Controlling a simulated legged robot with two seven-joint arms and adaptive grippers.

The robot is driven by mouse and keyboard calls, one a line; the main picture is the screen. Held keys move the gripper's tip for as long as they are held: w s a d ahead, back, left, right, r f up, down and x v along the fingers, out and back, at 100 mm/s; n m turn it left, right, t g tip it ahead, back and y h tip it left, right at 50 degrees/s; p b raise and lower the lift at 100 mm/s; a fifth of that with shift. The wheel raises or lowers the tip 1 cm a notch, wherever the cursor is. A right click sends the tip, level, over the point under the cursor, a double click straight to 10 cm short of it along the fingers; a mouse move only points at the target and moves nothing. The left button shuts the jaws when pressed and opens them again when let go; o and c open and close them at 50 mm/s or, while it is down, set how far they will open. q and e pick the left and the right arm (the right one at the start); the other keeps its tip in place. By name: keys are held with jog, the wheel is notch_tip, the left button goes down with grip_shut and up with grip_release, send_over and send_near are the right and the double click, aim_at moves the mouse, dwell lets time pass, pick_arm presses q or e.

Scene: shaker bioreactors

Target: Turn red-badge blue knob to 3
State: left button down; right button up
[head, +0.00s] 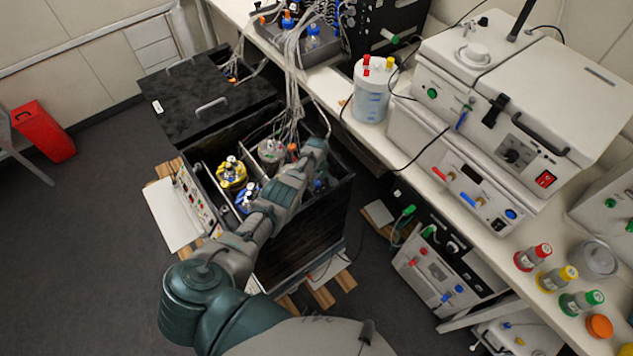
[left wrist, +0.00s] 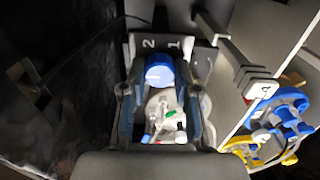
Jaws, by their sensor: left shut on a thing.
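In the left wrist view, a blue knob (left wrist: 159,69) sits between the two fingers of my left gripper (left wrist: 161,88), which is shut on it. A dark plate (left wrist: 160,43) behind the knob bears the numbers 2 and 1. A 3 cannot be made out, and neither can a red badge on this knob. Below the knob, a pale round vessel top (left wrist: 163,107) shows between the fingers. In the head view my left arm reaches into the black open tank (head: 305,225); its fingertips are hidden there. My right gripper is not in view.
A yellow-topped vessel (head: 232,174) and a blue-topped vessel (head: 247,196) stand in the tank beside my arm. Cables (head: 292,80) hang down into it. A black lid (head: 205,100) lies behind. A white bench (head: 480,215) with instruments runs along the right.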

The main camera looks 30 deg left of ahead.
aim_at(317, 182)
pick_arm(q)
jog(key=shift+s+d+f, duration=0.2)
jog(key=shift+s+f, duration=0.05)
jog(key=c, duration=0.9)
grip_release()
jog(key=shift+w, duration=0.15)
jog(key=shift+o, duration=0.2)
jog(key=shift+w+r, duration=0.1)
jog(key=shift+w+a+r, duration=0.1)
jog(key=shift+r, duration=0.35)
notch_tip(317, 182, up, 11)
jog(key=shift+f, duration=0.1)
